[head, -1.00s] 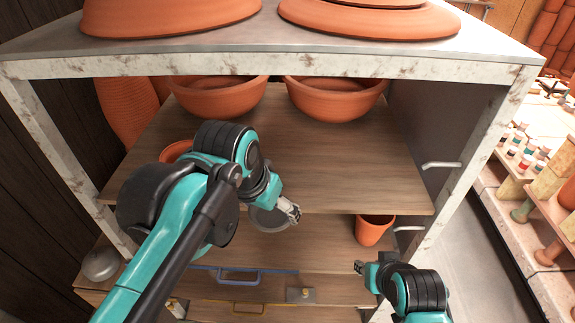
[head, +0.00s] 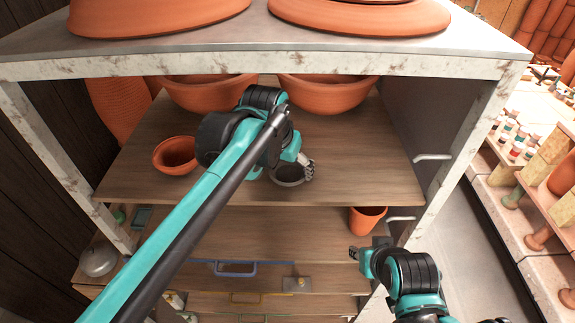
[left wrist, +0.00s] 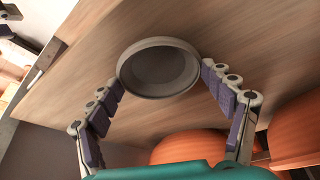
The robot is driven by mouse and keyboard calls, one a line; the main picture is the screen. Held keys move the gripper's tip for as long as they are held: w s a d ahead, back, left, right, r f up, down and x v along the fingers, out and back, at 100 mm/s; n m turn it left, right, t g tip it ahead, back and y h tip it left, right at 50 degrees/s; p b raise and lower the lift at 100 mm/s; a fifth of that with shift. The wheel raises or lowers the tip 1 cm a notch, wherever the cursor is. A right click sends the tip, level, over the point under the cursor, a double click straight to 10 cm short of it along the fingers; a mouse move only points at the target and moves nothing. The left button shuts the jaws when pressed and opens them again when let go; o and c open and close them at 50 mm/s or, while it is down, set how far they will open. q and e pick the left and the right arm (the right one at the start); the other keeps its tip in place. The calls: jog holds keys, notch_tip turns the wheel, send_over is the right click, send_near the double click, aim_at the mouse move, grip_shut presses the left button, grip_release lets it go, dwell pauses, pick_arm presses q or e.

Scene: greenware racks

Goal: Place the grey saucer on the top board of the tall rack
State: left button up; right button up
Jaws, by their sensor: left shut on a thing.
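The grey saucer (head: 288,181) is a small round dish at my left gripper (head: 304,166), in front of the rack's upper wooden board (head: 350,170) or over its front part. In the left wrist view the saucer (left wrist: 158,70) sits between the two spread fingers, and my left gripper (left wrist: 158,78) is shut on it. I cannot tell whether the saucer touches the board. The tall rack (head: 270,66) has a worn white frame. My right gripper (head: 356,254) is low at the right, apart from the saucer; its finger opening is unclear.
Two large terracotta bowls (head: 328,95) stand at the back of the upper board. A smaller terracotta bowl (head: 176,155) is at its left. A terracotta pot (head: 367,219) stands on the board below. The upper board's right part is clear.

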pick_arm(q)
jog(key=shift+s, duration=0.2)
jog(key=o, duration=0.8)
jog(key=shift+w+f, duration=0.1)
jog(key=shift+f, duration=0.05)
jog(key=o, duration=0.4)
jog(key=shift+w, duration=0.1)
